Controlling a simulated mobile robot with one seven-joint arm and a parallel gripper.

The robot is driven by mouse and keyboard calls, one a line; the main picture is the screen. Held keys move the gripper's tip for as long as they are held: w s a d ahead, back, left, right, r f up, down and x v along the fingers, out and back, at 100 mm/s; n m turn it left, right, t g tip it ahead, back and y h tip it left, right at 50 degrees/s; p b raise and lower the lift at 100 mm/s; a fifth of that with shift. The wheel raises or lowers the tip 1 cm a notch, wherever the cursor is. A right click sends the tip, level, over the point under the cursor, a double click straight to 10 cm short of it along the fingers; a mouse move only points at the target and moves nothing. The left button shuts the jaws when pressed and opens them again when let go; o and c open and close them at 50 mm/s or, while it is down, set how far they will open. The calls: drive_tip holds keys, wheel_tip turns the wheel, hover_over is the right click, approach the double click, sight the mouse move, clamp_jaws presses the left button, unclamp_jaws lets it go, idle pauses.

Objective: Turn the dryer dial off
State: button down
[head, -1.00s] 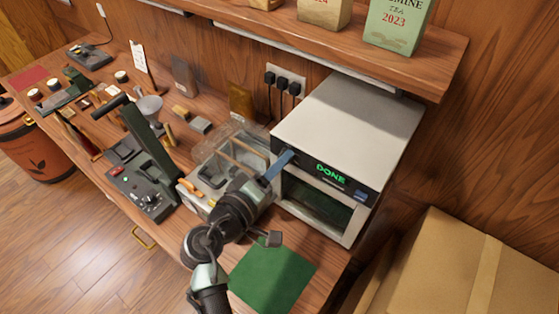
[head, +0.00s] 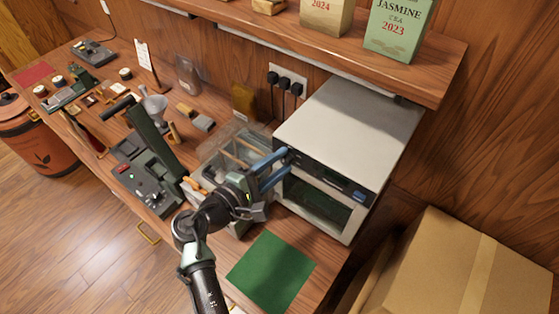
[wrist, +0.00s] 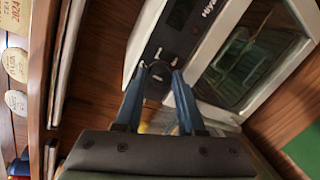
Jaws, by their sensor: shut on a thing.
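The dryer (head: 345,130) is a pale box with a dark front panel and a glass door, at the right end of the counter. Its display (head: 328,175) is dark. My gripper (head: 284,160) reaches the left end of the panel with its blue fingers. In the wrist view the fingertips sit on either side of the round dark dial (wrist: 159,72), and my gripper (wrist: 159,76) is shut on it. The fingers mostly hide the dial in the head view. The dial's pointer mark cannot be read.
A clear-walled box (head: 238,150) stands just left of the dryer. A green mat (head: 272,270) lies in front of it. A shelf (head: 420,60) with tea boxes hangs above. A cardboard box (head: 440,270) is at the lower right. Tools and a scale-like device (head: 145,185) fill the left counter.

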drive_tip(key=shift+n, duration=0.4)
drive_tip(key=c, duration=0.5)
unclamp_jaws()
drive_tip(key=b+v, duration=0.3)
drive_tip(key=v, duration=1)
drive_tip(key=shift+f+b, duration=0.15)
drive_tip(key=shift+b, duration=0.25)
